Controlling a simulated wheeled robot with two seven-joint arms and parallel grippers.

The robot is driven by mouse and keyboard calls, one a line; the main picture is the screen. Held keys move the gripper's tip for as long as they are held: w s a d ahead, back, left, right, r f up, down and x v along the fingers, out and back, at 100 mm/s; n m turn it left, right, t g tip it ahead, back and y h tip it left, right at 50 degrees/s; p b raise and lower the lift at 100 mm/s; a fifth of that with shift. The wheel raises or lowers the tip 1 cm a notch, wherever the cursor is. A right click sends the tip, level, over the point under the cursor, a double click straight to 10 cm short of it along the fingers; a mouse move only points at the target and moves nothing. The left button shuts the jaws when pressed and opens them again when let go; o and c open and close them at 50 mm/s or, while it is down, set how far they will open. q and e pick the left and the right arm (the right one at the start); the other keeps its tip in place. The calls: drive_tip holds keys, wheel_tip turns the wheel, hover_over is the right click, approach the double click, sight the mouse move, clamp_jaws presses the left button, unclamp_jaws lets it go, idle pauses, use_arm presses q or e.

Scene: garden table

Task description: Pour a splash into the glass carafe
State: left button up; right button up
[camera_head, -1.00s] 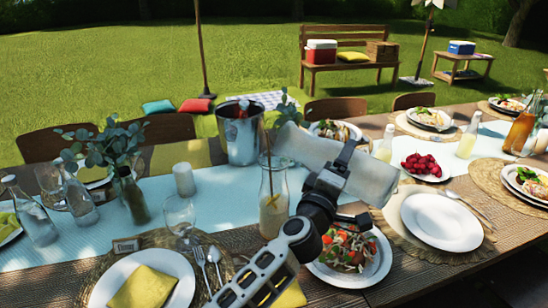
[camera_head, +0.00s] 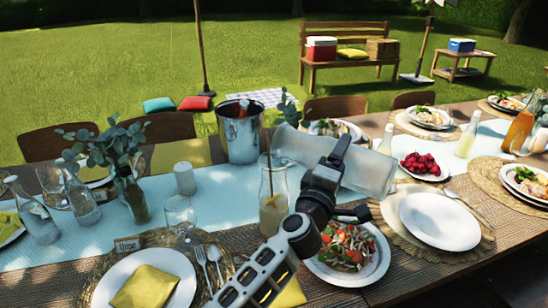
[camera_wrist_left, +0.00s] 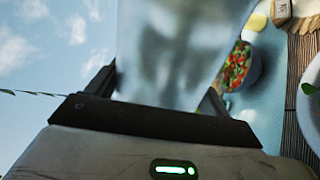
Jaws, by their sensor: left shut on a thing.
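A clear glass carafe (camera_head: 272,212) stands upright on the table at the middle of the head view. It holds pale, cloudy liquid low down, and a thin brown stick-like line rises from it. My left gripper (camera_head: 340,158) is shut on a frosted, see-through vessel (camera_head: 368,172). The vessel is held up tilted, close to lying flat, with its left end higher and just right of the carafe's top. I cannot tell which end is its mouth. In the left wrist view the vessel (camera_wrist_left: 175,50) is a blurred shape between the jaws. No pouring stream is clearly visible.
A metal ice bucket (camera_head: 240,138) stands behind the carafe. A salad plate (camera_head: 322,272) lies below the held vessel, and an empty white plate (camera_head: 440,220) is to the right. A wine glass (camera_head: 180,214) and a candle (camera_head: 184,178) stand left.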

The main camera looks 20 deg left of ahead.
use_arm(q)
drive_tip(key=shift+a+r+n+p, duration=0.15)
drive_tip(key=shift+r+n+p, duration=0.6)
drive_tip(key=shift+r, duration=0.25)
idle(0.9)
drive_tip(key=shift+f, duration=0.1)
